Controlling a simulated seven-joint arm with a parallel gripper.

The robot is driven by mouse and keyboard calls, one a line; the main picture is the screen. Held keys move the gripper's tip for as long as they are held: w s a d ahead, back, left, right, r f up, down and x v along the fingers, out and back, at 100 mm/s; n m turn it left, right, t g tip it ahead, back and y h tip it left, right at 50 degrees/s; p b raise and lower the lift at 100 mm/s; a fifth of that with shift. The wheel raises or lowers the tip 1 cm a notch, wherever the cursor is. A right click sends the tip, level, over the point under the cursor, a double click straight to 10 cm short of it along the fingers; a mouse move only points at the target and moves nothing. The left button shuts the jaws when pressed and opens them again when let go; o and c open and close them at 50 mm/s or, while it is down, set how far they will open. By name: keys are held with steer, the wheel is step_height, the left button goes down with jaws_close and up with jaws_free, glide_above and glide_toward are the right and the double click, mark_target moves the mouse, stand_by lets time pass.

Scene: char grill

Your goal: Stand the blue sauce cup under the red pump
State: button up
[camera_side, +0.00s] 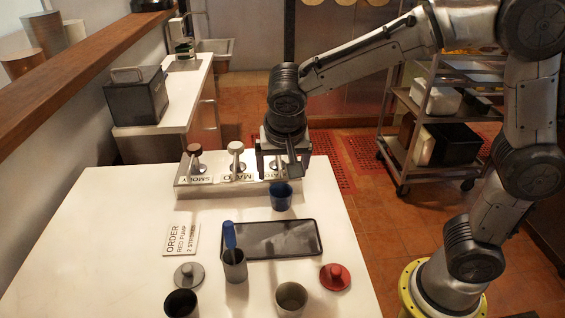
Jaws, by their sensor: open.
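The blue sauce cup (280,196) stands upright on the white counter, in front of the right end of the pump rack (185,188). My gripper (279,174) is open, with its fingers just above and behind the cup in the picture; I see nothing held in it. The rack has a dark brown-red pump (195,150) at the SMOKY label and a white pump (236,148) in the middle. The right station's label is partly covered, and its pump is hidden behind my gripper, so I cannot see a bright red pump head.
A card (181,239) reads ORDER, RED PUMP, 2 STROKES. A dark tray (285,240), a grey cup with a blue-handled tool (235,268), a grey lid (189,275), a red lid (335,277), a black cup (181,303) and a grey-green cup (291,297) are nearer. The counter's left is clear.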

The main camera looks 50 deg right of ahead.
steer(key=s+d+r+n+t+y, duration=0.1)
steer(key=s+d+r+n, duration=0.1)
steer(key=s, duration=0.8)
steer(key=s+d+r+n+t+y, duration=0.1)
steer(key=s+d+r+n+y, duration=0.1)
steer(key=s+d+n, duration=0.3)
steer(key=s+n, duration=0.2)
steer(key=s, duration=0.2)
steer(key=shift+s, duration=0.4)
